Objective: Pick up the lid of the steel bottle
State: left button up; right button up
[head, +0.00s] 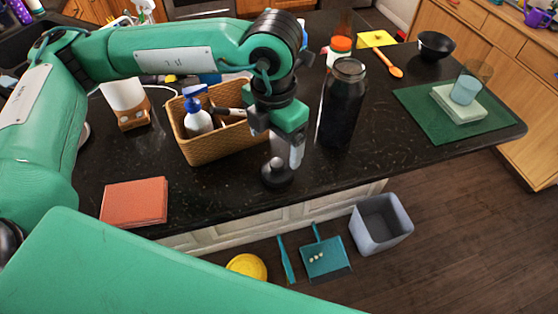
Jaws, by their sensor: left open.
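The dark steel bottle (342,108) stands upright on the black counter, with a greyish round top. A small black round piece with a grey knob, which looks like its lid (278,177), lies on the counter near the front edge, left of the bottle. My left gripper (278,148) points down just above the lid, between the basket and the bottle. It is open, with one pale finger showing at the right. I cannot tell whether a finger touches the lid. My right gripper is not in view.
A wicker basket (205,149) with a soap pump bottle (197,118) stands close to the left. An orange cloth (134,202) lies at the front left. A green mat (415,108) with a stacked sponge and cup is at the right.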

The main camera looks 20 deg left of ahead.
aim_at(277, 162)
pick_arm(q)
notch_tip(277, 162, down, 3)
jog(key=shift+r+p, duration=0.1)
jog(key=shift+p, duration=0.25)
jog(key=shift+w+f, duration=0.1)
jog(key=shift+f, duration=0.6)
jog(key=shift+f+p, duration=0.2)
jog(key=shift+p, duration=0.15)
notch_tip(277, 162, down, 4)
jog(key=p, duration=0.2)
jog(key=shift+w+d+p, duration=0.1)
jog(key=shift+w+p, duration=0.05)
jog(key=shift+p, duration=0.2)
jog(key=shift+f, duration=0.4)
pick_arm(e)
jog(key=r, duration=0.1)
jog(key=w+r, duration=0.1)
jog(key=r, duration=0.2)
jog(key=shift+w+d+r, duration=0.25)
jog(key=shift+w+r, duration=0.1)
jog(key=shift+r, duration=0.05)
pick_arm(q)
jog(key=c, duration=1.1)
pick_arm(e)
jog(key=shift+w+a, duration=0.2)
